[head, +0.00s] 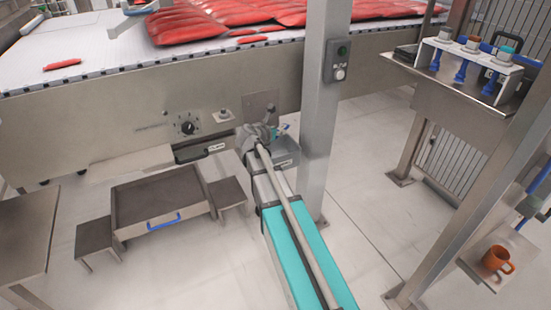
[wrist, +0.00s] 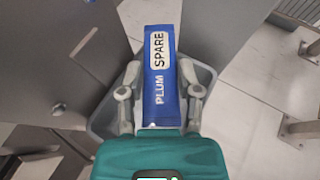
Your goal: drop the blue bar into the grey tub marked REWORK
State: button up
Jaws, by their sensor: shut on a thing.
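My gripper (wrist: 160,92) is shut on a blue bar (wrist: 161,75) printed PLUM, with a white SPARE label. In the wrist view the bar points away from the gripper's green body, between the two grey fingers. A grey tub (wrist: 207,76) shows behind and below the bar; its rim appears on both sides of the fingers. In the head view my gripper (head: 258,135) is in front of the conveyor's side, and the grey tub (head: 287,153) is just beyond it, partly hidden by my arm. I cannot read any marking on this tub.
A steel post (head: 318,120) stands close to the right of the tub. The conveyor (head: 100,60) carries red packs (head: 225,15). An orange mug (head: 497,259) sits on a shelf at right.

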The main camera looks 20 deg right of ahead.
jog(key=shift+f, duration=0.1)
jog(key=shift+f+b, duration=2.95)
jog(key=shift+b, duration=0.05)
jog(key=o, duration=1.1)
jog(key=shift+o, duration=0.2)
jog(key=shift+s, duration=0.2)
